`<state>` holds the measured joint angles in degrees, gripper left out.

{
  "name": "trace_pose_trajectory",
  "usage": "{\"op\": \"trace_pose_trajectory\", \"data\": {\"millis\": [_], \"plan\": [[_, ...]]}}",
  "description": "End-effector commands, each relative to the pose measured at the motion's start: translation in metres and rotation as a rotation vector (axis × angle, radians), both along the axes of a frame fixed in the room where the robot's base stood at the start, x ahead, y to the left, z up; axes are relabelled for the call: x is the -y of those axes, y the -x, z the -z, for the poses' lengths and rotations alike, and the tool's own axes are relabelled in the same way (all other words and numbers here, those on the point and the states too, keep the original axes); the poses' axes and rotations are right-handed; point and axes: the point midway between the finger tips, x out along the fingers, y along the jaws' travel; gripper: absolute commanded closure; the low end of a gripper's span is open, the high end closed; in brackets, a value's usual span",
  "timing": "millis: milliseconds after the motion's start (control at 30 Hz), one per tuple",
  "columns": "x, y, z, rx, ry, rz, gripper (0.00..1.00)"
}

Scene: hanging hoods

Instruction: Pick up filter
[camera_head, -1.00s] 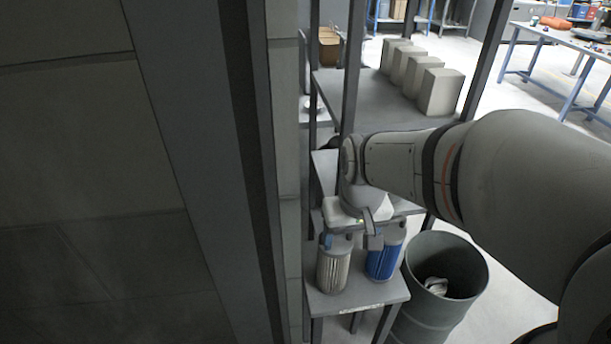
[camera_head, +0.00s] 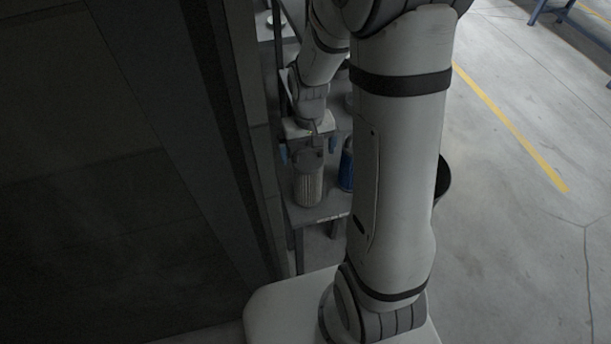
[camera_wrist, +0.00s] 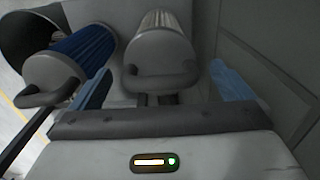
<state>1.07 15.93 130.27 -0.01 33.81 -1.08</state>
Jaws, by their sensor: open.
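A pale pleated filter (camera_head: 307,188) with a grey cap stands on a small grey table (camera_head: 325,207). A blue filter (camera_head: 346,172) stands to its right, partly hidden by my arm. My gripper (camera_head: 308,149) is open above the pale filter, its blue fingers at either side of the cap. In the wrist view, the pale filter's grey cap (camera_wrist: 160,52) and looped handle show between the spread fingers of my gripper (camera_wrist: 164,84). The blue filter (camera_wrist: 80,55) is outside the left finger. I cannot tell whether the fingers touch the cap.
A dark wall panel (camera_head: 90,180) stands close on the left. A dark bin (camera_head: 442,178) is mostly hidden behind my arm, and also shows in the wrist view (camera_wrist: 30,35). The concrete floor (camera_head: 520,240) on the right is clear.

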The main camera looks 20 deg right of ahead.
Motion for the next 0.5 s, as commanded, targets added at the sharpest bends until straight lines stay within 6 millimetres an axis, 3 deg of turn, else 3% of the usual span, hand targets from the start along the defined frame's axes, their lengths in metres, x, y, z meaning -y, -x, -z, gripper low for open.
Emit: {"op": "trace_pose_trajectory", "data": {"millis": [200, 433, 500], "plan": [[0.0, 0.0, 0.021, -0.001, 0.0, 0.001, 0.0], [0.001, 0.0, 0.022, 0.0, 0.0, 0.001, 0.0], [0.001, 0.0, 0.022, 0.0, 0.0, 0.001, 0.05]]}}
